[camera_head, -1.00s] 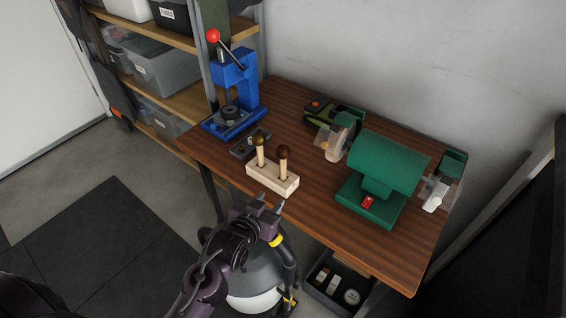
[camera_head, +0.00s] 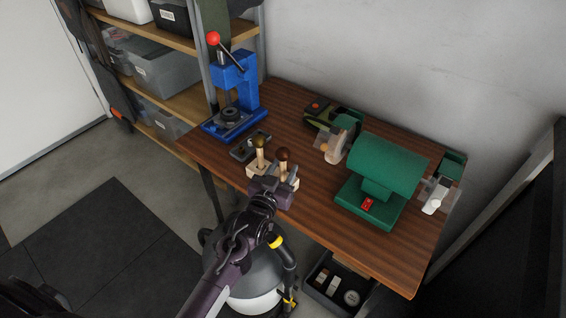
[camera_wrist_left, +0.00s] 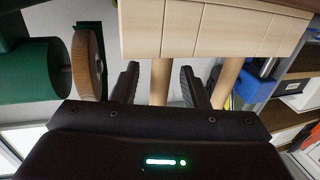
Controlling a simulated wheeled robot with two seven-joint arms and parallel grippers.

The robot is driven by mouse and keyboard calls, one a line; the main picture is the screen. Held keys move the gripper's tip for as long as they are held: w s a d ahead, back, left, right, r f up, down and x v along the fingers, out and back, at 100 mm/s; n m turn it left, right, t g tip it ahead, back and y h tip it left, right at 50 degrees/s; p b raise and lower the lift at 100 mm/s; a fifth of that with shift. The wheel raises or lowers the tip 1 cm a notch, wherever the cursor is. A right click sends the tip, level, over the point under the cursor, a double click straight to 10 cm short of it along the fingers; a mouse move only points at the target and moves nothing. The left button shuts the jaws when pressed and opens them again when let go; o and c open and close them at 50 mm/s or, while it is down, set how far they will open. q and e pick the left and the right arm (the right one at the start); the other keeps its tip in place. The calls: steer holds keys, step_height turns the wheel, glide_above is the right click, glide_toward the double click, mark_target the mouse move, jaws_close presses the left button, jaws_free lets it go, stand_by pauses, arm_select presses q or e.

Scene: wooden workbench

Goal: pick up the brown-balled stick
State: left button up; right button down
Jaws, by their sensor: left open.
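A pale wooden block (camera_head: 257,175) stands on the bench with two upright sticks in it. The right stick has a dark brown ball (camera_head: 283,153); the left one has an olive ball (camera_head: 260,142). My left gripper (camera_head: 281,178) is at the front of the block, open, and covers part of it and the lower right stick. In the left wrist view, which looks upside down, the block (camera_wrist_left: 215,32) is at the top. There, one stick (camera_wrist_left: 160,82) shows between the open fingers (camera_wrist_left: 158,88) and the other stick (camera_wrist_left: 226,80) lies outside them. The balls are hidden there.
A green machine (camera_head: 385,165) stands to the right of the block. A blue press (camera_head: 236,85) with a red knob stands at the back left. A small dark plate (camera_head: 246,150) lies behind the block. The bench front right (camera_head: 345,245) is clear.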

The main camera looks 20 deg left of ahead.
arm_select(q)
steer(key=shift+w, duration=0.2)
jaws_close()
steer(key=shift+r, duration=0.1)
